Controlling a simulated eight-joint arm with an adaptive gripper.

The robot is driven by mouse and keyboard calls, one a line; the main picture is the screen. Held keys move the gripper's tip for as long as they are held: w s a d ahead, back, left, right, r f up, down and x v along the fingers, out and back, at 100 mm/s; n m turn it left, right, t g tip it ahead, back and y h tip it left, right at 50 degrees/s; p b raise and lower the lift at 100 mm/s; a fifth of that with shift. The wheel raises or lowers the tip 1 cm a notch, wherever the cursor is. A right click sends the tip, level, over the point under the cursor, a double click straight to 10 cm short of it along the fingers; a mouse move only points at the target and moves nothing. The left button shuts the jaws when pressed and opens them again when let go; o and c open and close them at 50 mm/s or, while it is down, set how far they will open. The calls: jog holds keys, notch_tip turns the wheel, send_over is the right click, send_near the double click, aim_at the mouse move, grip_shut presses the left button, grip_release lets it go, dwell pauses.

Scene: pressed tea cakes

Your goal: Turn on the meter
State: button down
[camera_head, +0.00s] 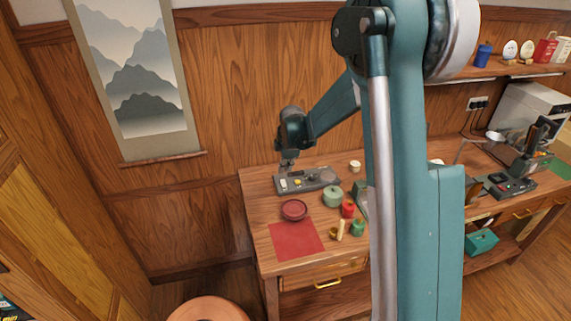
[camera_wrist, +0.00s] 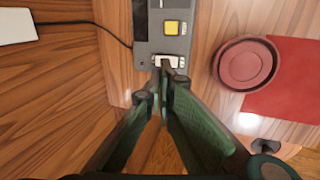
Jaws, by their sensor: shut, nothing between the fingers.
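The meter, a flat grey device (camera_head: 311,180), lies at the back left of the wooden table. My gripper (camera_head: 285,171) is over the meter's left end, pointing down. In the wrist view my gripper (camera_wrist: 165,67) is shut and empty, its tips at the white switch and hiding part of it. I cannot tell whether they touch it, or whether the display is lit.
A dark red dish (camera_head: 294,210) and a red mat (camera_head: 296,240) lie in front of the meter. A green lidded pot (camera_head: 333,197), a red jar (camera_head: 348,209) and a small cup (camera_head: 355,166) stand to its right. Another dark device (camera_head: 511,187) sits further right.

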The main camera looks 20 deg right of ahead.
aim_at(284, 184)
jog(key=shift+x, duration=4.25)
jog(key=shift+w+f+g+b, duration=0.35)
jog(key=shift+f+g+b, duration=0.1)
jog(key=shift+g, duration=0.05)
jog(key=shift+s+r, duration=0.1)
jog(key=shift+s, duration=0.1)
jog(key=shift+s, duration=0.65)
jog(key=shift+s+r, duration=0.1)
jog(key=shift+r, duration=0.1)
